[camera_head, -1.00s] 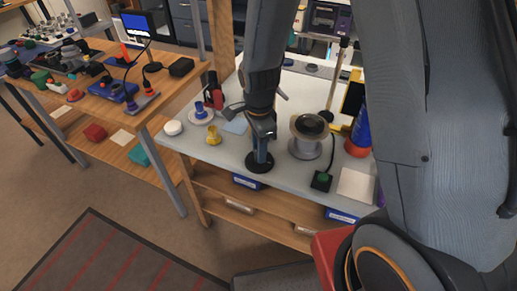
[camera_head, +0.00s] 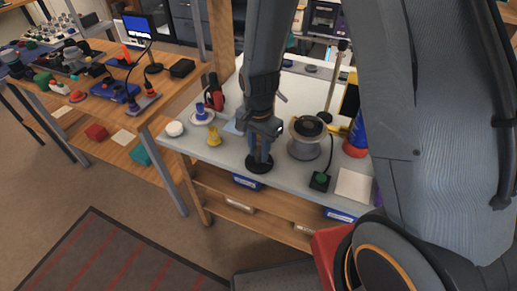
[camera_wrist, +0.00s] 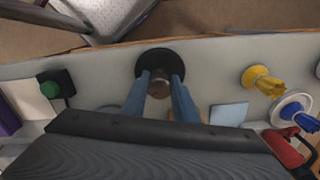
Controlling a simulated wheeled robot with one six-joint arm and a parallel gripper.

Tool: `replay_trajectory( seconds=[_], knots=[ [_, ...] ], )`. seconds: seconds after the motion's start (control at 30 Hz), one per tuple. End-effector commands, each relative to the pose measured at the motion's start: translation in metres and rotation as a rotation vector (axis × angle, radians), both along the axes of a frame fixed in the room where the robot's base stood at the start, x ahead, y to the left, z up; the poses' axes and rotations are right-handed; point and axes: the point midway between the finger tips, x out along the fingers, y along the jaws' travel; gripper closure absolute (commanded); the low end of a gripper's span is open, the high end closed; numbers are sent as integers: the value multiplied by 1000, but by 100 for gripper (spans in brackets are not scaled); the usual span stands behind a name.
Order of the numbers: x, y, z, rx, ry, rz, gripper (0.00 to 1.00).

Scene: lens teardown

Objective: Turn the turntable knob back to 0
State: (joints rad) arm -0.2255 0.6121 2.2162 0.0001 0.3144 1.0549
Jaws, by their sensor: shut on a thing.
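The turntable knob has a round black base (camera_head: 259,165) at the front edge of the grey bench top. In the wrist view its black disc (camera_wrist: 160,56) lies under my fingertips, with a brownish grip part (camera_wrist: 159,88) between them. My gripper (camera_head: 260,155) points down over it, its two blue fingers shut on the knob from both sides. The wrist view shows the fingers (camera_wrist: 160,80) on either side of the grip. I cannot read any scale or 0 mark.
A grey spool-like turntable (camera_head: 306,138) stands right of my gripper, with a green button box (camera_head: 320,181) in front of it. A yellow piece (camera_head: 213,137), a blue piece on a white disc (camera_head: 201,114) and a white puck (camera_head: 174,128) stand to the left.

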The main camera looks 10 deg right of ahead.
Motion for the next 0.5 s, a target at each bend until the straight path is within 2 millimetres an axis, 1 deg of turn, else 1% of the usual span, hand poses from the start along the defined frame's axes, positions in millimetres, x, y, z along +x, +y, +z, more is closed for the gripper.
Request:
replay_trajectory(
  seconds=[0.5],
  knots=[
    [2, 0, 2, 0, -4, 490, 96]
  ],
)
